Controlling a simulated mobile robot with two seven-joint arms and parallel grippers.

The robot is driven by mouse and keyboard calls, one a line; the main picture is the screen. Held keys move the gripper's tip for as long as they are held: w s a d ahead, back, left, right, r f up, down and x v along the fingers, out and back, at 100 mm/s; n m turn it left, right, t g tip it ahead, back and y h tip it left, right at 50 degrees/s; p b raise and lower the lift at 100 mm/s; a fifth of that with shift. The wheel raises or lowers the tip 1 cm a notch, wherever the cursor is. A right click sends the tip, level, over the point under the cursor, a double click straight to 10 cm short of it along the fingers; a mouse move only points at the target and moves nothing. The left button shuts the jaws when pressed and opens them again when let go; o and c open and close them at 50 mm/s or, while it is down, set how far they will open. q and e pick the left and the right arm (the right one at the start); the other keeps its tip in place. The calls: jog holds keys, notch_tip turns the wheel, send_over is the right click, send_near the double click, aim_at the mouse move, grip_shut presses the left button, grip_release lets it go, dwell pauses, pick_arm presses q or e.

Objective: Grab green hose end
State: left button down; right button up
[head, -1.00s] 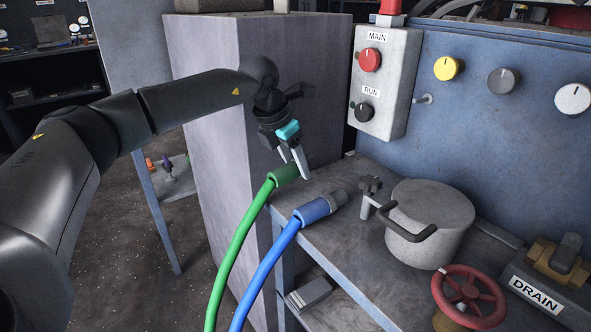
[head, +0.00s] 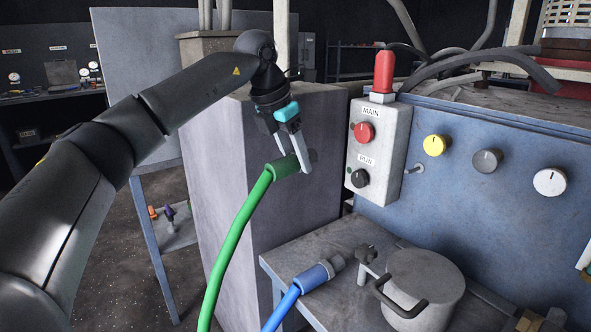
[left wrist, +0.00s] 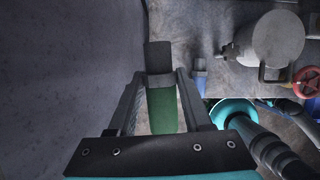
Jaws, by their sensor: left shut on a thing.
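The green hose (head: 236,240) rises from the bottom of the head view to its end fitting (head: 284,169). My left gripper (head: 294,164) is shut on this green hose end and holds it in the air, above and left of the bench top. In the left wrist view the green hose end (left wrist: 162,108) lies between the two fingers, its dark tip pointing away from the gripper. My right gripper is not in view.
The blue hose end (head: 318,274) lies on the bench (head: 332,243) beside a grey lidded pot (head: 425,280). A tall grey cabinet (head: 230,165) stands behind my left gripper. A control box (head: 380,150) marked MAIN and RUN is to the right.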

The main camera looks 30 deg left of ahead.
pick_arm(q)
notch_tip(320, 180, up, 5)
jog(key=shift+r+p, duration=0.1)
jog(key=shift+p, duration=0.75)
jog(key=shift+r+p, duration=0.4)
jog(key=shift+r, duration=0.8)
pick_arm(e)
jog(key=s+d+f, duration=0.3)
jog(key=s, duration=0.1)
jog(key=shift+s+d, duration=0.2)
